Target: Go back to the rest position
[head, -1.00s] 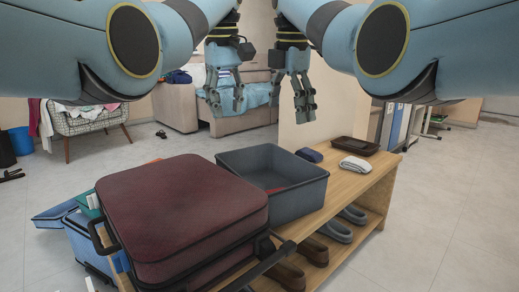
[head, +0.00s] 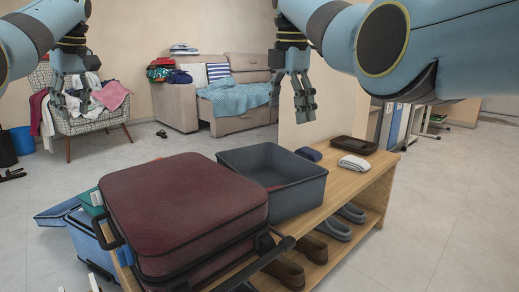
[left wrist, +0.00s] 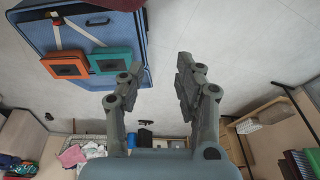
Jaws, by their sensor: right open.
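My left gripper (head: 72,105) hangs at the upper left in the head view, in front of the armchair and well above the floor. In the left wrist view its two fingers (left wrist: 153,88) are spread apart with nothing between them. My right gripper (head: 291,100) hangs at the upper middle in the head view, fingers pointing down, open and empty. It is above and behind the grey bin, apart from it.
A blue case (head: 62,208) stands at left. An armchair (head: 92,122) and a sofa (head: 183,105) stand behind.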

